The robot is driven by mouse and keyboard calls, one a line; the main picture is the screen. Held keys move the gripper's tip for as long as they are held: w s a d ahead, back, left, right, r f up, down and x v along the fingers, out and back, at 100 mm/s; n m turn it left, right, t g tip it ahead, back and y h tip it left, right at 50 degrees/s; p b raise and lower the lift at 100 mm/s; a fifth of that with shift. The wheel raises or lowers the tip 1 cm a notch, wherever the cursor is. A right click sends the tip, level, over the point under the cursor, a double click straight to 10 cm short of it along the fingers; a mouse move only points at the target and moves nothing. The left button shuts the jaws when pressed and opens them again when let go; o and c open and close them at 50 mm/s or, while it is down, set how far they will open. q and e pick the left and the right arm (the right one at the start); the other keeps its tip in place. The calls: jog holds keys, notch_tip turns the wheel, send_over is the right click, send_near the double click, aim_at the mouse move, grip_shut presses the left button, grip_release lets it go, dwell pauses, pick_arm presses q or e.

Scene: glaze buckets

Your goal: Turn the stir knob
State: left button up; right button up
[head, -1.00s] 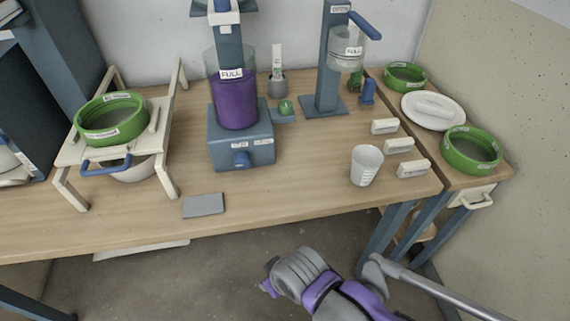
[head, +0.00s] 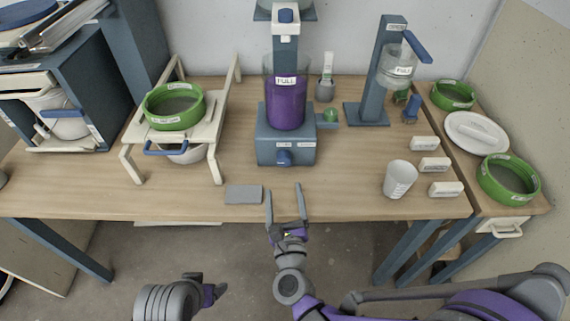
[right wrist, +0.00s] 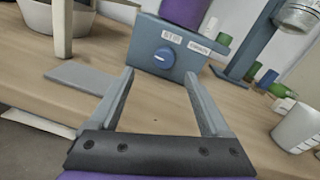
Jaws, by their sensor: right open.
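The stir knob is a round blue knob (head: 284,158) with a white mark, on the front of the blue-grey mixer base (head: 268,150). Under the mixer head, a clear vessel of purple glaze (head: 287,105) labelled FULL stands on the base. My right gripper (head: 284,190) is open and empty, its fingers reaching over the table's front edge toward the knob but apart from it. In the right wrist view the knob (right wrist: 164,57) sits just beyond the fingertips, roughly between them. My left gripper (head: 214,293) is low in front of the table; its jaws are unclear.
A grey plate (head: 244,194) lies on the table left of my right fingers. A white cup (head: 399,179) and several white label blocks (head: 435,164) stand to the right. A cream stand (head: 213,140) with a green-rimmed sieve (head: 174,107) is at the left.

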aim_at(284, 163)
jog(key=m, duration=0.1)
jog(key=f+m+h, duration=0.1)
jog(key=shift+d+m, duration=0.15)
jog(key=shift+m, duration=0.15)
jog(key=w, duration=1)
jog(key=shift+w, duration=0.3)
grip_shut()
